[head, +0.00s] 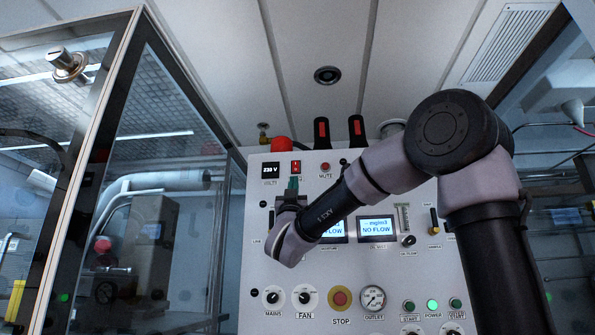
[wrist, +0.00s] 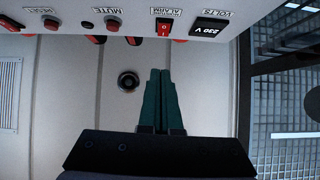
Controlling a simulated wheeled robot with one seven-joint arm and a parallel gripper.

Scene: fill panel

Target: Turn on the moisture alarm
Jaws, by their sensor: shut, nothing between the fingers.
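The moisture alarm switch is a small red rocker (head: 296,167) near the top of the light grey panel (head: 262,232). It also shows in the wrist view (wrist: 163,27), upside down, beside its "ALARM" label. I cannot tell its on or off position. My gripper (head: 293,182) has dark green fingers pressed together, with nothing between them. In the head view the fingertips appear just below the switch and cover part of its label. In the wrist view the fingertips (wrist: 160,72) are apart from the switch, nearly in line with it.
The 230 V voltmeter (head: 271,170) sits left of the switch, and the red MUTE button (head: 325,167) sits right. A red dome (head: 281,145) and two red-and-black handles (head: 322,132) stand at the panel's top edge. Two NO FLOW displays (head: 377,228) and a STOP button (head: 340,299) lie lower.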

